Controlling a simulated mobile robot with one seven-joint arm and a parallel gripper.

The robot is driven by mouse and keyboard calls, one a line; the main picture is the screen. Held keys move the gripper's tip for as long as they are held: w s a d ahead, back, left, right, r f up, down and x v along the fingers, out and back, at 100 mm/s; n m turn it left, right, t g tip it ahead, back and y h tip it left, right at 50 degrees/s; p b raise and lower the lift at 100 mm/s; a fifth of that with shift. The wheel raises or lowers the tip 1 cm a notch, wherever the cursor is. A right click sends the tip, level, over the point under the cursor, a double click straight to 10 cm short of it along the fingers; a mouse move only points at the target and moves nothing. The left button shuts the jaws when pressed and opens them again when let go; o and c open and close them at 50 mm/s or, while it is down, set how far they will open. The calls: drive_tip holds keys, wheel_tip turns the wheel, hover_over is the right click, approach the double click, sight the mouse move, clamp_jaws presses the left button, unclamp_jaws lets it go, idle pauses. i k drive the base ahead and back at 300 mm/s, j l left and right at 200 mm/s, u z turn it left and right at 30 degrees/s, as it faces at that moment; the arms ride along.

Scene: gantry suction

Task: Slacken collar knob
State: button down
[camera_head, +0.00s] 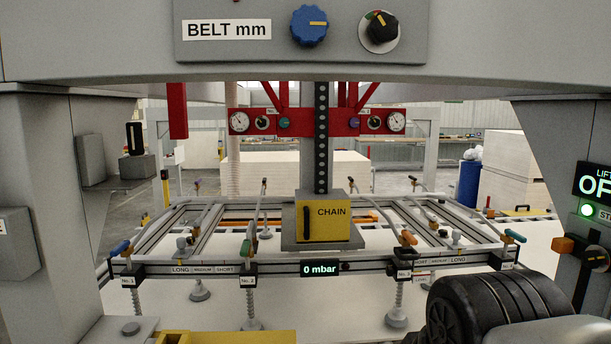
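A suction frame (285,264) of grey rails hangs under a yellow block marked CHAIN (327,224). Its front rail carries black collar-like blocks marked No. 1 (127,281), No. 2 (248,281) and No. 3 (403,273). Suction cups hang below on spring stems. I cannot tell which part is the collar knob. My gripper is not in view. A dark rounded shape at the bottom right may be part of my arm.
A grey beam marked BELT mm crosses the top, with a blue knob (309,25) and a black knob (381,30). Grey posts stand at both sides. A red gauge bar (300,122) is behind. The rail display (320,269) reads 0 mbar. A pale flat surface (330,310) lies below.

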sight(390, 271)
drive_tip(key=i+j+z, duration=0.2)
drive_tip(key=i, duration=0.25)
drive_tip(key=j+z, duration=0.1)
drive_tip(key=z, duration=1.35)
